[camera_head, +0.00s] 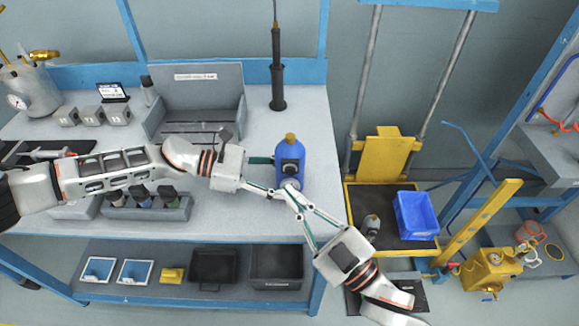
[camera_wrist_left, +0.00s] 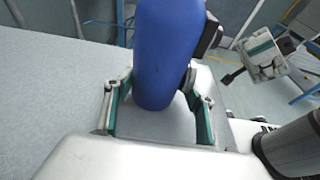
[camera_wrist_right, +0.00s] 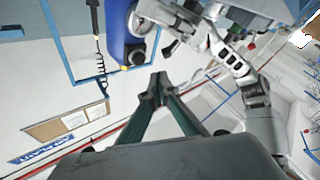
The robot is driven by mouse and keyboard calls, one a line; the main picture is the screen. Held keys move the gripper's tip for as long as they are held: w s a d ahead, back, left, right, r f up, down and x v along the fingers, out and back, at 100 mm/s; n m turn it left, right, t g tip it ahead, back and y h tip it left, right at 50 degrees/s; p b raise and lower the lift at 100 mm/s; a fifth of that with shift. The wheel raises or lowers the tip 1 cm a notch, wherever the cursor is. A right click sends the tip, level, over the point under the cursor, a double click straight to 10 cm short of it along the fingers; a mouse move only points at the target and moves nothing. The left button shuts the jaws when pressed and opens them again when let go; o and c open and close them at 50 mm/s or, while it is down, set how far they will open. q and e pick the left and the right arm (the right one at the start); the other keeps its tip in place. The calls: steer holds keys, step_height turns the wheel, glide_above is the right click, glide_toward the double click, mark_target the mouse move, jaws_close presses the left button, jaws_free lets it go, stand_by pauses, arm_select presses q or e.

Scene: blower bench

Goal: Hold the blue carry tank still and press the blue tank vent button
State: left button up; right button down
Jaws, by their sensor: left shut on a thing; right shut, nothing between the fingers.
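The blue carry tank (camera_head: 294,152) stands upright near the bench's front right edge, with a brass cap and a black part on its front. My left gripper (camera_head: 262,176) is shut on the tank from the left; the left wrist view shows its green-lined fingers (camera_wrist_left: 160,112) on either side of the blue body (camera_wrist_left: 165,50). My right gripper (camera_head: 289,188) is shut and empty, its tips at the tank's lower front by a round grey part, possibly the vent button. In the right wrist view its closed tips (camera_wrist_right: 157,84) appear below the tank (camera_wrist_right: 118,32). Contact there cannot be told.
A black stand (camera_head: 277,85) is behind the tank. A grey open box (camera_head: 200,100) and a rack of bottles (camera_head: 146,207) are on the bench to the left. A yellow lift with a blue bin (camera_head: 416,215) stands right of the bench.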

mark_target(294, 185)
steer(key=shift+w, duration=1.55)
steer(key=shift+w, duration=0.2)
arm_select(q)
steer(key=shift+s+d+r, duration=0.1)
steer(key=shift+s+d, duration=0.05)
steer(key=shift+s, duration=0.05)
arm_select(e)
steer(key=shift+w+d+r, duration=0.1)
steer(key=shift+w, duration=0.05)
arm_select(q)
steer(key=shift+w+r, duration=0.1)
stand_by(0.6)
steer(key=shift+w, duration=0.1)
arm_select(e)
steer(key=shift+s, duration=3.1)
arm_select(q)
steer(key=o, duration=0.9)
